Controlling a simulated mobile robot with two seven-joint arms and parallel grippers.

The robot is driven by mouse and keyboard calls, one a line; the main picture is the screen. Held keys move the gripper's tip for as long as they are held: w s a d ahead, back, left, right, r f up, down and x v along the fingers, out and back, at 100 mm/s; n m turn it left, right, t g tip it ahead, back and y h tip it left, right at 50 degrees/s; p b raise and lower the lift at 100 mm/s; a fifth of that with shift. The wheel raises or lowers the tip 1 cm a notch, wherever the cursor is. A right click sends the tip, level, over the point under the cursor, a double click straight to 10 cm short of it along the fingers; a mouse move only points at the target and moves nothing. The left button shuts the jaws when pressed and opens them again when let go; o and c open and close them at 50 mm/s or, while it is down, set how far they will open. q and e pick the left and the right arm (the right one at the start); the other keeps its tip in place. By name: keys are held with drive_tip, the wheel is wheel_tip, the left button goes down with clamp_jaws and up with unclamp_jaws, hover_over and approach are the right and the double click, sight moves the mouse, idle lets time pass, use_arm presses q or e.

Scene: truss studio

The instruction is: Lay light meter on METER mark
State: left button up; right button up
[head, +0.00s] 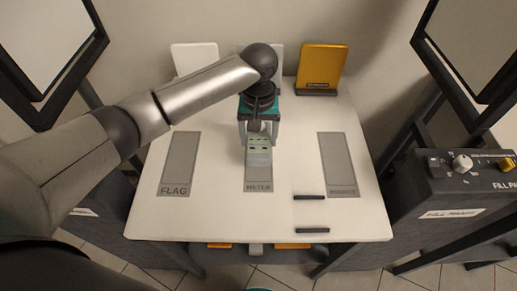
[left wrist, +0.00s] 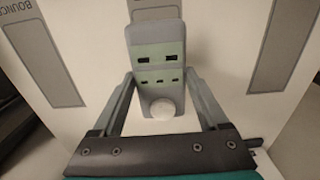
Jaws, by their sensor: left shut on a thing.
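The light meter (head: 259,152) is a grey-green block with small dark slots. In the left wrist view the light meter (left wrist: 157,55) also shows a white dome at its near end. My left gripper (head: 257,130) is shut on it, with one finger on each side. The METER mark (head: 258,182) is a grey strip in the middle of the table; the meter covers its far part in the head view. I cannot tell whether the meter touches the mark or hangs just above it. My right gripper is not in view.
On the white table (head: 220,215) lie the FLAG mark (head: 179,160) at left and the BOUNCE mark (head: 339,160) at right. Two dark bars (head: 309,197) lie front right. A yellow panel (head: 322,68) and a white panel (head: 194,57) stand at the back. A control box (head: 465,180) stands at right.

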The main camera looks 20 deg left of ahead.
sight(259, 148)
use_arm(q)
wheel_tip(259, 148, down, 4)
drive_tip(key=shift+f+b, duration=0.15)
drive_tip(key=shift+b, duration=0.5)
drive_tip(key=shift+f, duration=0.2)
drive_tip(key=o, duration=1.4)
